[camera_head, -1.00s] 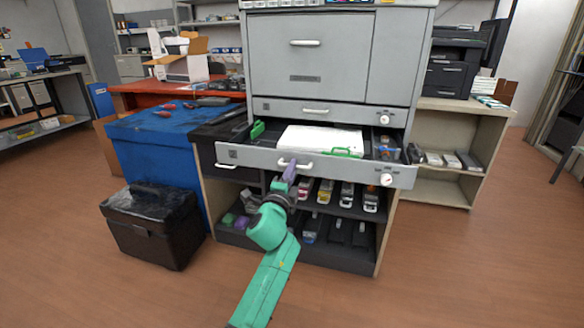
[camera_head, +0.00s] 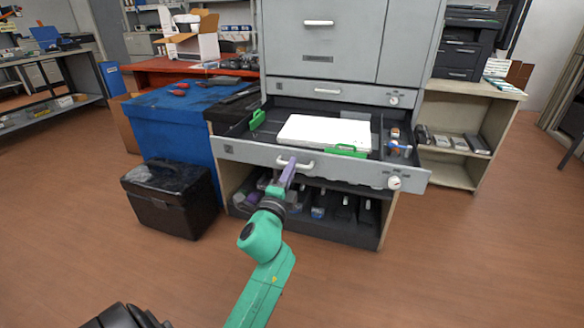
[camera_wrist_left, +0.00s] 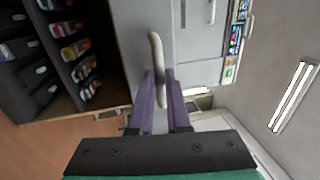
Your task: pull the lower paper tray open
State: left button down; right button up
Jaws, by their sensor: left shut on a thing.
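The lower paper tray (camera_head: 348,171) is a grey drawer that stands pulled out from the grey printer cabinet (camera_head: 320,40). A stack of white paper (camera_head: 325,131) with green guides lies inside it. My left gripper (camera_head: 289,168) is at the tray's white bar handle (camera_head: 304,166), left of the middle of the tray front, and is shut on it. In the left wrist view the purple fingers (camera_wrist_left: 162,90) lie on both sides of the pale handle (camera_wrist_left: 158,60). My right gripper is not in view.
Another closed drawer (camera_head: 328,92) is above the open tray. Shelves with several cartridges (camera_head: 344,207) are below it. A black case (camera_head: 165,198) stands on the floor at the left, beside a blue-covered table (camera_head: 176,120). The wooden floor in front is clear.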

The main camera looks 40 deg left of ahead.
pick_arm(q)
jog(key=c, duration=0.9)
grip_release()
jog(key=b+v, duration=0.3)
jog(key=v, duration=0.9)
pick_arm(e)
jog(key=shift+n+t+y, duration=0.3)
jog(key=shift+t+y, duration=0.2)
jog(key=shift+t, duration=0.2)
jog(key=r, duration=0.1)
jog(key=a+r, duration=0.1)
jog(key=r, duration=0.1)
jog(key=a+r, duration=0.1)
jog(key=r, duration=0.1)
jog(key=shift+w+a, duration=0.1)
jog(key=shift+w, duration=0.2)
